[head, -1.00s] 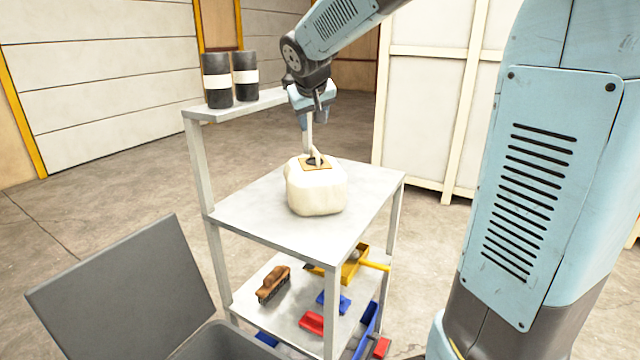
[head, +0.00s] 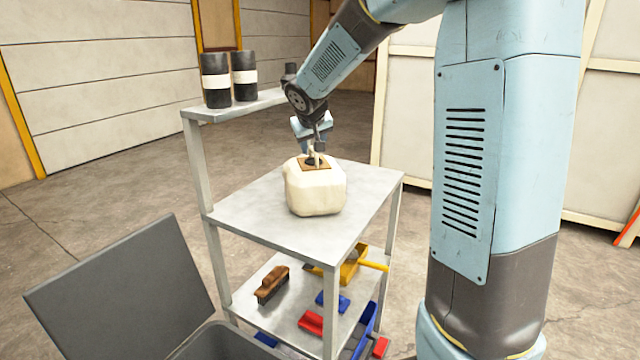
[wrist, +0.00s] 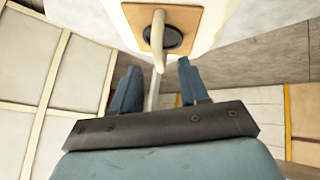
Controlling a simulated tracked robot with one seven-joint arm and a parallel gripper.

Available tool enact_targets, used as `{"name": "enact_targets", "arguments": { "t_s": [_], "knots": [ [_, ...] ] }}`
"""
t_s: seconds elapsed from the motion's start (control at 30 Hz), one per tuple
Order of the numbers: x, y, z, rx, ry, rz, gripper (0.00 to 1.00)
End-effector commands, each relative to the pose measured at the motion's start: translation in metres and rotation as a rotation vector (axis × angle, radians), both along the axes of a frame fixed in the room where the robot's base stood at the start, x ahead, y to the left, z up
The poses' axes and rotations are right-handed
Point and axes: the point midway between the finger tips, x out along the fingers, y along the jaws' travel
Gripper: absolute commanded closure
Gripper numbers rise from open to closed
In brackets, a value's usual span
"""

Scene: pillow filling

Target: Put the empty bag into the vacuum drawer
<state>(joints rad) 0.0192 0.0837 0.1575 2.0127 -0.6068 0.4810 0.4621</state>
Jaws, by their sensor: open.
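A puffy cream-white bag (head: 316,192) stands on the top shelf of a grey metal cart. On its top is a tan square plate (head: 323,166) with a dark round opening and a pale, upright, handle-like piece. In the wrist view the plate (wrist: 190,16) and the pale piece (wrist: 158,38) show just beyond my fingertips. My gripper (wrist: 158,72) is open above the bag; the pale piece's near end lies in line with the finger gap, but I cannot tell if it is between the fingers. I cannot make out a vacuum drawer.
The cart's top shelf (head: 245,215) is otherwise clear. Two black canisters with white bands (head: 216,80) stand on its raised side shelf. A brush (head: 272,284), a yellow dustpan (head: 354,266) and red and blue items lie below. A grey bin with an open lid (head: 120,285) is front left.

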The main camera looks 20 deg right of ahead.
Motion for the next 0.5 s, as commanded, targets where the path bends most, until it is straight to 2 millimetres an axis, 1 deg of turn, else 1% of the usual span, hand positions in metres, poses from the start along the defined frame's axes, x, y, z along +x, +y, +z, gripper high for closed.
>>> {"name": "enact_targets", "arguments": {
  "t_s": [0.03,0.2,0.47,0.5],
  "knots": [
    [0.004,-0.002,-0.008,0.001,0.004,0.000,0.56],
    [0.016,-0.006,-0.023,0.000,0.002,-0.001,0.56],
    [0.018,-0.007,-0.025,0.001,0.000,-0.001,0.56],
    [0.018,-0.007,-0.025,0.001,0.000,-0.001,0.58]
  ]
}}
